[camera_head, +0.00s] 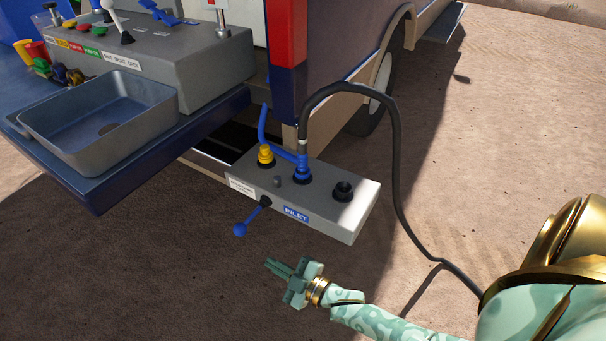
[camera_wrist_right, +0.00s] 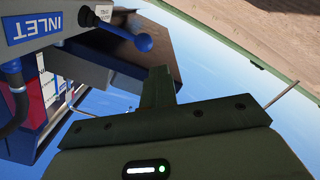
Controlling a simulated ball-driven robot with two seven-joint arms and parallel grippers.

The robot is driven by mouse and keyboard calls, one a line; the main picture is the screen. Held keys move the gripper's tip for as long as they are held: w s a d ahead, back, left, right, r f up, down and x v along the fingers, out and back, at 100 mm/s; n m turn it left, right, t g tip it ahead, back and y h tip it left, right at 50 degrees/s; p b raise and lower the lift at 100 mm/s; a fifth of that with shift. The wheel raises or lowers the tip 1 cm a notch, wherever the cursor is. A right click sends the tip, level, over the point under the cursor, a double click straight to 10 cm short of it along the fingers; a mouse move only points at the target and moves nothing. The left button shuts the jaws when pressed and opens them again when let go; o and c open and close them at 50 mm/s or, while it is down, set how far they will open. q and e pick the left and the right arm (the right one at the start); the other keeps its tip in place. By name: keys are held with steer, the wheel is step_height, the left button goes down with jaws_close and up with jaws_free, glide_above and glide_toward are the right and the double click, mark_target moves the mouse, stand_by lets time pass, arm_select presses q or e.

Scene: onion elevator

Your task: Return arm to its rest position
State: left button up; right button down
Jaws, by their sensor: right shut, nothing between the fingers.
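My right gripper (camera_head: 280,267) is shut and empty in the head view, at the lower middle. It is held in the air below and in front of the grey inlet panel (camera_head: 328,215), apart from it. In the right wrist view its closed fingers (camera_wrist_right: 157,88) point up the picture. The blue-knobbed lever (camera_head: 240,229) on the panel's front is close to the gripper, with a gap between them. The lever (camera_wrist_right: 142,42) and the blue INLET label (camera_wrist_right: 34,22) also show in the right wrist view. My left gripper is in neither view.
A black hose (camera_head: 397,150) runs from the blue inlet fitting (camera_head: 302,174) down to the lower right. A yellow fitting (camera_head: 265,156) stands beside it. A dark sink (camera_head: 100,150) and a grey control box (camera_head: 160,68) sit at upper left. Bare ground lies to the right.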

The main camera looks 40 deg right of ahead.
stand_by(0.4)
steer(key=s+d+f+m+g+h+p, duration=0.1)
steer(key=s+d+f+m+g+h, duration=0.1)
steer(key=s+f+g, duration=0.3)
steer(key=s+d+f+m+h+p, duration=0.1)
steer(key=s+d+f+m, duration=0.1)
steer(key=f, duration=0.6)
steer(key=s+d+f+m+g+h+p, duration=0.1)
steer(key=s+f+m+g+h+p, duration=0.3)
steer(key=s, duration=0.9)
arm_select(q)
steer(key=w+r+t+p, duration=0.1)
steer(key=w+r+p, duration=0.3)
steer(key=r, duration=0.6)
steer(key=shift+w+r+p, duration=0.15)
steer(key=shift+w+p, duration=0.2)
steer(key=shift+p, duration=0.35)
arm_select(e)
steer(key=s+a+f+g+y, duration=0.1)
steer(key=s+g, duration=0.6)
steer(key=s, duration=2.3)
steer(key=shift+a+n+g+y, duration=0.3)
steer(key=shift+g, duration=0.1)
steer(key=shift+w+f, duration=0.1)
